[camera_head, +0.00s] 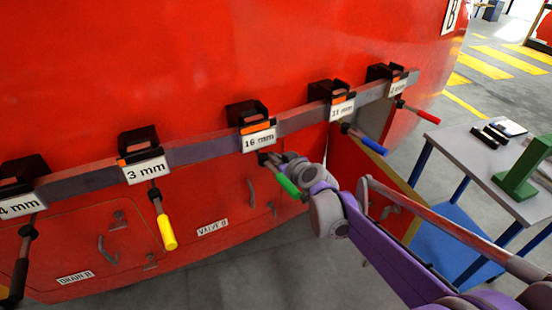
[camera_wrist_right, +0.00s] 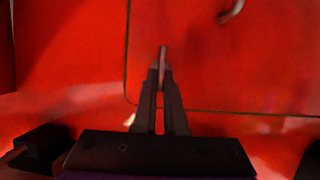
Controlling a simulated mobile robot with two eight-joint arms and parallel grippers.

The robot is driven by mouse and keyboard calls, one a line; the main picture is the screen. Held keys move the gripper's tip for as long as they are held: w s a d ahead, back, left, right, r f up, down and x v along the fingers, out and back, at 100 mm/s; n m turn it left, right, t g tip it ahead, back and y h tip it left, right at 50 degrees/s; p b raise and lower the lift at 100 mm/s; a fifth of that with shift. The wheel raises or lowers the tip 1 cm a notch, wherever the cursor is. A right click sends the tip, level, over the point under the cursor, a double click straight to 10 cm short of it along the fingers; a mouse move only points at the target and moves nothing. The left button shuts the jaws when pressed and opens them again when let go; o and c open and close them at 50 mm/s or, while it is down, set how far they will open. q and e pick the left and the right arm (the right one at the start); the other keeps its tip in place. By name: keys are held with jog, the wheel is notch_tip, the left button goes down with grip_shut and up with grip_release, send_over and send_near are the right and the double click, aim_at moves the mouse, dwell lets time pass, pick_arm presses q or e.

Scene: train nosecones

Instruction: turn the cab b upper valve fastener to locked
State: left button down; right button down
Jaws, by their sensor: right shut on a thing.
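The red train front carries a door panel labelled VALVE B (camera_head: 212,227). My right gripper (camera_head: 284,160) reaches in from the right to this panel, just under the rail beside the green-handled tool. In the right wrist view my right gripper (camera_wrist_right: 161,75) is shut on a thin grey tab (camera_wrist_right: 163,54), which appears to be the upper valve fastener. The tab points up the picture, in front of the red panel near its seam. In the head view the gripper and tool hide this fastener. Its locked or unlocked state cannot be told. My left gripper is not in view.
A grey rail (camera_head: 204,152) holds several labelled tools. The green handle (camera_head: 288,185) hangs close to my gripper; a yellow one (camera_head: 166,232) hangs left. A curved panel handle (camera_head: 250,195) is below. A grey table (camera_head: 466,155) stands right.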

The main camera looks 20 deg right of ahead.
dwell(0.4)
jog(key=shift+w+d+f+m+t+y+b, duration=0.1)
jog(key=shift+d+f+m+t+y+b, duration=0.2)
jog(key=shift+m+y, duration=1.45)
jog(key=shift+w+d+f+m+t+y+b, duration=0.1)
jog(key=shift+d+f+m+t+y+b, duration=0.4)
jog(key=shift+m, duration=2.2)
jog(key=shift+d+f+m+t+y+b, duration=0.15)
jog(key=shift+m+y, duration=1.3)
jog(key=shift+m, duration=0.8)
jog(key=c, duration=1)
grip_release()
